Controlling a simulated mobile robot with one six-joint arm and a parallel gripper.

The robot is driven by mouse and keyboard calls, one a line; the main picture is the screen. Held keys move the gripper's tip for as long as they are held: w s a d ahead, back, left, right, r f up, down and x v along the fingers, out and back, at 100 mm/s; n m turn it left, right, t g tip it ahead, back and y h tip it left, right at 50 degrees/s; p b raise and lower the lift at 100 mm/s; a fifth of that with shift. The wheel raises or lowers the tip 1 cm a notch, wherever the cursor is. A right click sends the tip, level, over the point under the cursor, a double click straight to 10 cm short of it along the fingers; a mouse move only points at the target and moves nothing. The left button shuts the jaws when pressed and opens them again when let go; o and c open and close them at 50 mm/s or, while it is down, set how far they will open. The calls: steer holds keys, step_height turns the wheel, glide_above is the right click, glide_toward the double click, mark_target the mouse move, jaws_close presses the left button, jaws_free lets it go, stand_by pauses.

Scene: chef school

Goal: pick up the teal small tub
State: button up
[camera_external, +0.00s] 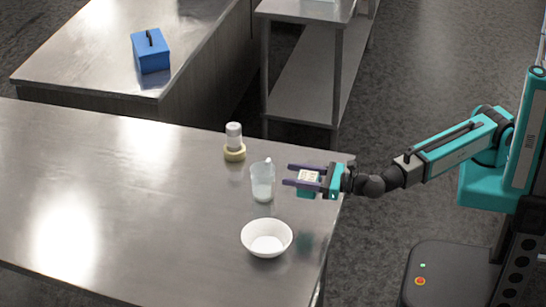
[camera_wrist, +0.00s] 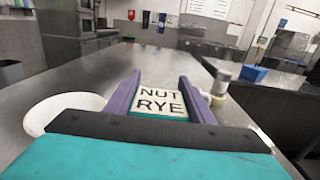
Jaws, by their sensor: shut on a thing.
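The teal small tub (camera_external: 307,192) has a pale top lettered "NUT RYE", which shows upright in the wrist view (camera_wrist: 160,104). My gripper (camera_external: 288,175) has its two purple fingers closed on the tub, one on each side. The fingers reach past the tub in the wrist view (camera_wrist: 160,76). The tub is near the right edge of the steel table (camera_external: 130,180).
A clear measuring jug (camera_external: 262,184) stands just left of the fingertips. A white bowl (camera_external: 267,239) is in front. A white-topped shaker on a yellow base (camera_external: 234,150) stands behind the jug. A blue box (camera_external: 151,55) sits on another counter. The table's left side is clear.

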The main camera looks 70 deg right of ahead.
step_height(320, 180, up, 8)
steer(key=shift+r+b, duration=0.2)
steer(key=shift+b, duration=0.15)
